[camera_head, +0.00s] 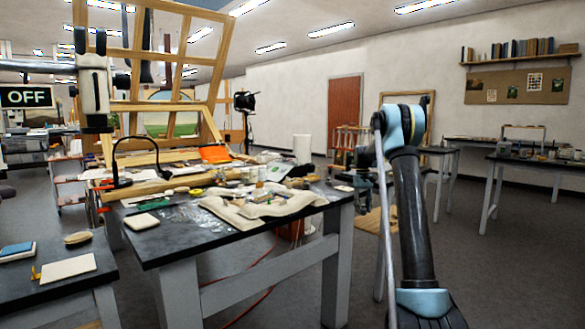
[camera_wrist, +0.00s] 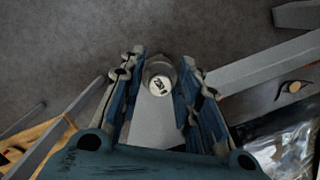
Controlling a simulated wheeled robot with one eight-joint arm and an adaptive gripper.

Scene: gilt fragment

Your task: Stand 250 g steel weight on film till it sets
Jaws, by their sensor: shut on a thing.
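In the wrist view my gripper (camera_wrist: 162,64) is shut on a small grey cylindrical weight (camera_wrist: 159,84). The weight's pale round top face carries dark marks, apparently a number, and faces the camera. Bare floor and grey table framing show behind it. Shiny clear film (camera_wrist: 290,152) lies at the lower right of the wrist view, apart from the weight. In the head view crinkled clear film (camera_head: 190,214) lies on the dark table (camera_head: 150,249), near its front left.
The table holds a pale cloth (camera_head: 243,212), jars, an orange item (camera_head: 214,154) and a black lamp (camera_head: 124,165). A wooden easel frame (camera_head: 205,75) rises behind. A side bench (camera_head: 75,285) stands at left. The floor right of the table is mostly open.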

